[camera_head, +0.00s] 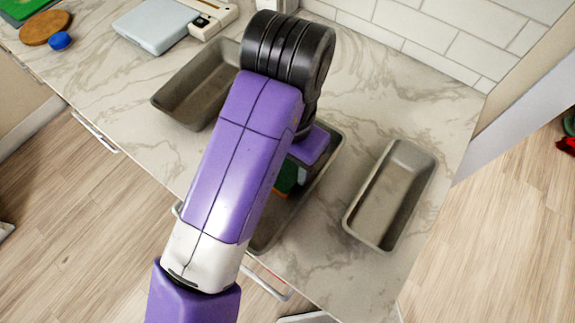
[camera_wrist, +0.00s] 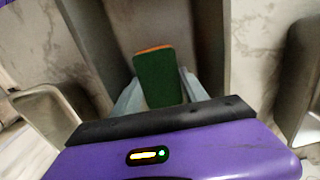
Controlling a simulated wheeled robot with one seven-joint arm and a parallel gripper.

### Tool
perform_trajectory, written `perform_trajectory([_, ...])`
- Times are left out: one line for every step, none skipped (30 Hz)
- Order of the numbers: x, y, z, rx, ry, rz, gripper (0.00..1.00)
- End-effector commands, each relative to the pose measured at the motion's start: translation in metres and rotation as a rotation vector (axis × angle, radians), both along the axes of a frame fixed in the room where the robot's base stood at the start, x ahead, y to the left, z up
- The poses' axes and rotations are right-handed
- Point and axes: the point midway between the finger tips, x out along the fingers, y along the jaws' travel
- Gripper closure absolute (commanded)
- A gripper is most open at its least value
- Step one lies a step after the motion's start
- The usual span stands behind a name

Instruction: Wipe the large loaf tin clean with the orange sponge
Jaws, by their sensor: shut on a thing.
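The sponge (camera_wrist: 160,80) is dark green on its broad face, with an orange edge at the far end. My gripper (camera_wrist: 160,92) is shut on it, one finger on each side. In the head view the sponge (camera_head: 286,179) shows partly beside my arm, inside or just over the middle grey loaf tin (camera_head: 328,160). My arm hides much of this tin, which looks the longest of the three. The tin's floor and walls (camera_wrist: 198,35) surround the sponge in the wrist view. I cannot tell whether the sponge touches the floor.
Another loaf tin (camera_head: 182,100) stands left of my arm, and a third (camera_head: 358,212) stands at the right. A kitchen scale (camera_head: 152,27), a blue lid (camera_head: 60,41) and a round wooden board (camera_head: 45,28) lie at the back left. Marble counter is bare around the right tin.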

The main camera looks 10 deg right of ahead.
Motion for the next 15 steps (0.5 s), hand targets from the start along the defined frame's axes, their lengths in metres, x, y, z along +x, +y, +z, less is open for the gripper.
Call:
perform_trajectory([0.002,-0.001,0.001,0.000,0.000,0.000,0.81])
perform_trajectory([0.002,0.000,0.001,0.000,0.000,0.000,0.81])
perform_trajectory([0.002,0.000,0.000,0.000,0.000,0.001,0.81])
perform_trajectory([0.002,0.001,0.000,0.000,0.000,0.001,0.81])
perform_trajectory([0.001,0.001,0.000,0.000,0.000,0.001,0.81])
perform_trajectory([0.000,0.003,0.000,0.000,0.000,0.001,0.81])
perform_trajectory([-0.001,0.004,0.000,0.000,0.000,0.002,0.81])
perform_trajectory([-0.002,0.005,0.000,0.000,0.000,0.002,0.81])
perform_trajectory([-0.004,0.007,0.000,0.000,0.000,0.003,0.81])
perform_trajectory([-0.005,0.009,0.000,0.001,0.001,0.004,0.81])
perform_trajectory([-0.007,0.011,-0.001,0.001,0.001,0.003,0.81])
perform_trajectory([-0.009,0.013,-0.001,0.000,0.001,0.003,0.81])
perform_trajectory([-0.010,0.015,-0.001,0.000,0.001,0.003,0.81])
perform_trajectory([-0.011,0.017,-0.001,0.000,0.001,0.003,0.81])
perform_trajectory([-0.013,0.019,-0.001,0.000,0.001,0.004,0.81])
